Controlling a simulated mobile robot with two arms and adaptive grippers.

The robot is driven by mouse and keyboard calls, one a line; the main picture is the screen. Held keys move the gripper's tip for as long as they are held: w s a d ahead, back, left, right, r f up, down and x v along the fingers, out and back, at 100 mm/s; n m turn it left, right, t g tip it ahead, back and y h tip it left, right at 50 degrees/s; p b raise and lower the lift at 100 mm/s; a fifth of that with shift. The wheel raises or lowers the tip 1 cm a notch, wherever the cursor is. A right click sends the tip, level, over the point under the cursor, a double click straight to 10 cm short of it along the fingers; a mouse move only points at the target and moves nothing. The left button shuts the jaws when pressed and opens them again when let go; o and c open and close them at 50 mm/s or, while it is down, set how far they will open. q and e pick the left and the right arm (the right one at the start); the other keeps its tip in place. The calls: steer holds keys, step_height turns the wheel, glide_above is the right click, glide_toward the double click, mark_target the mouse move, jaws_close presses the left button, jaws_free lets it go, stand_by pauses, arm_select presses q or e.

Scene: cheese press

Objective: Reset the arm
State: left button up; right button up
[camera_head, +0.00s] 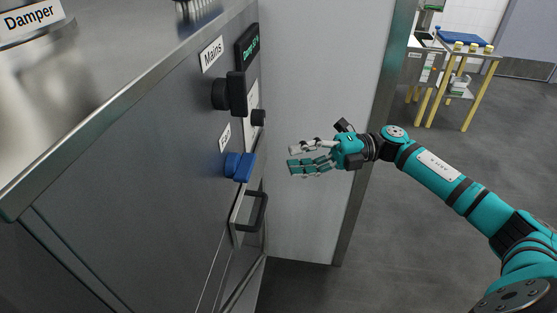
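My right arm (440,182), teal with dark joints, reaches in from the lower right. My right gripper (293,159) is in mid-air in front of the pale wall panel, to the right of the cabinet's control face. Its upper pale finger and lower teal finger are spread apart, with nothing visible between them. It appears clear of the blue knob (238,166) and the black Mains knob (229,93). My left gripper is not in view.
A yellow-legged table (470,52) stands at the back right. Open grey floor (420,270) lies around my arm.

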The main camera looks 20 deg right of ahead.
steer(key=shift+s+d, duration=0.1)
steer(key=shift+d, duration=0.4)
